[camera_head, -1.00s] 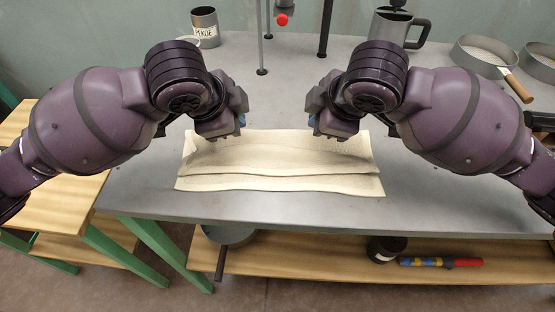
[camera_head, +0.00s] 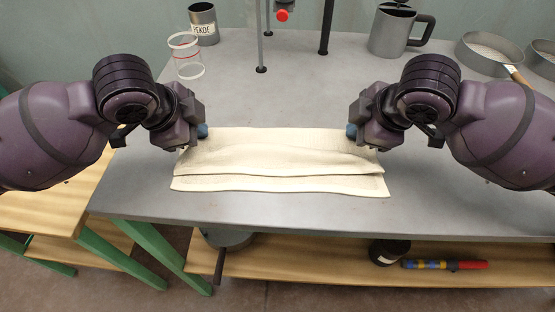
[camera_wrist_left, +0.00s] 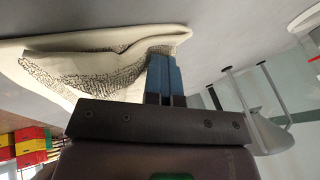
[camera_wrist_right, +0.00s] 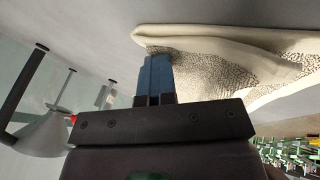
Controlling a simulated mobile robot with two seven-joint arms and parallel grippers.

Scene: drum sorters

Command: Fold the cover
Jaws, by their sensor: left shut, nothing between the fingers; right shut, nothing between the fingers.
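The cream cover (camera_head: 275,160) lies on the grey table in a long, folded strip, with a lower layer showing past the upper one along the near edge. My left gripper (camera_head: 202,131) is shut and empty at the cover's far left corner. My right gripper (camera_head: 352,131) is shut and empty at the far right corner. In the left wrist view the blue fingertips (camera_wrist_left: 164,78) are together beside the cover (camera_wrist_left: 60,55), whose speckled face shows. In the right wrist view the fingertips (camera_wrist_right: 154,78) are also together by the cover (camera_wrist_right: 230,65). I cannot tell whether they touch it.
A PEKOE tin (camera_head: 204,24), a clear cup (camera_head: 187,56) and a grey mug (camera_head: 394,30) stand at the back. Round sieves (camera_head: 488,52) are at the back right. Stand legs (camera_head: 261,68) rise behind the cover. The table in front of the cover is clear.

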